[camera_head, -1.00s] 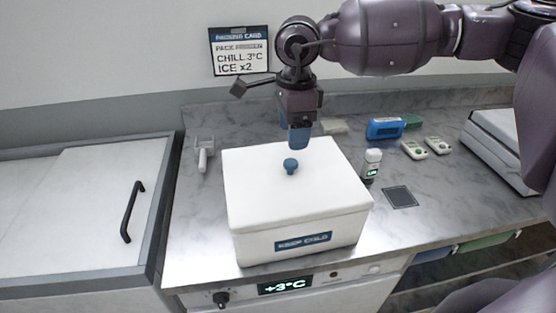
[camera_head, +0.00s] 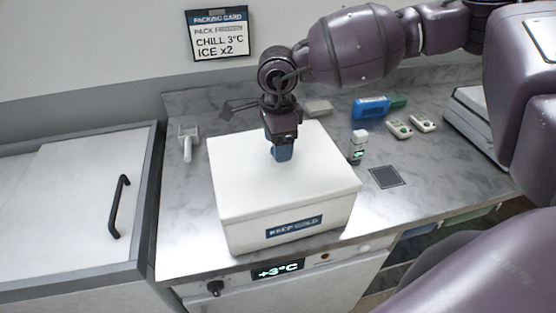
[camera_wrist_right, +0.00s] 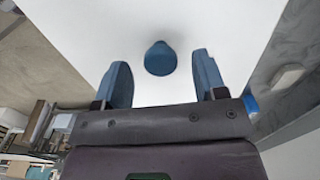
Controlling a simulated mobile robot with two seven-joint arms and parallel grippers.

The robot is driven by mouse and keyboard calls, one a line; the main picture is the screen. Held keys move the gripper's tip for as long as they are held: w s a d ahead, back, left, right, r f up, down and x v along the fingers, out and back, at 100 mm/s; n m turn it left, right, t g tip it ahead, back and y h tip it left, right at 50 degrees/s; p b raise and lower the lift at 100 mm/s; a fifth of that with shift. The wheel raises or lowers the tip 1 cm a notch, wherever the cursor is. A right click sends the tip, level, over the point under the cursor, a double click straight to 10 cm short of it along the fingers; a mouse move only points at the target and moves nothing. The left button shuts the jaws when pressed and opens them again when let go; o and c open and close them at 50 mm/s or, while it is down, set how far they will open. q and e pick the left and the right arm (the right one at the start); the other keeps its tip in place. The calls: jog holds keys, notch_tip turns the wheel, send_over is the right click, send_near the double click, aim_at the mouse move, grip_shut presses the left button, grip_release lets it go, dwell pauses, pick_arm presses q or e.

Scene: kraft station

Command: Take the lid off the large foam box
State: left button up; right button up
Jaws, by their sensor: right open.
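The large white foam box (camera_head: 240,233) stands on the counter with its lid (camera_head: 325,178) on and a "KEEP COLD" label on its front. My right gripper (camera_head: 282,153) is over the lid's middle, pointing down, and hides the knob in the head view. In the right wrist view the blue round knob (camera_wrist_right: 160,58) shows on the white lid. The two blue fingers of my right gripper (camera_wrist_right: 161,82) are open, one to each side of the knob's line, with the knob a little beyond their tips. Nothing is between the fingers. My left gripper is not in view.
A white scoop (camera_head: 187,141) lies left of the box. A packing card (camera_head: 219,35) is on the wall.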

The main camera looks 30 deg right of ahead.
jog(key=shift+f, duration=1.1)
jog(key=c, duration=1)
jog(key=shift+r, duration=0.15)
